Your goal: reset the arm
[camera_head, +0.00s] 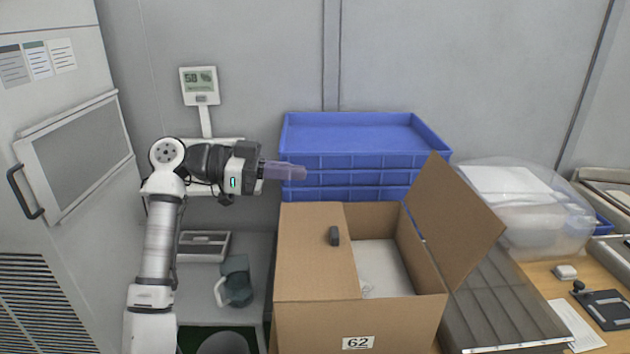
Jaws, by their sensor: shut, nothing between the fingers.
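My arm (160,240) rises at the left of the head view and bends to the right at the top. My gripper (303,173) points right, in front of the left part of the stacked blue crates. Its fingers are together and hold nothing. It is higher in the picture than the open cardboard box and apart from the box's flaps.
Blue crates (350,160) stand behind. A display (200,86) is at the wall. A clear bag (525,215) lies right.

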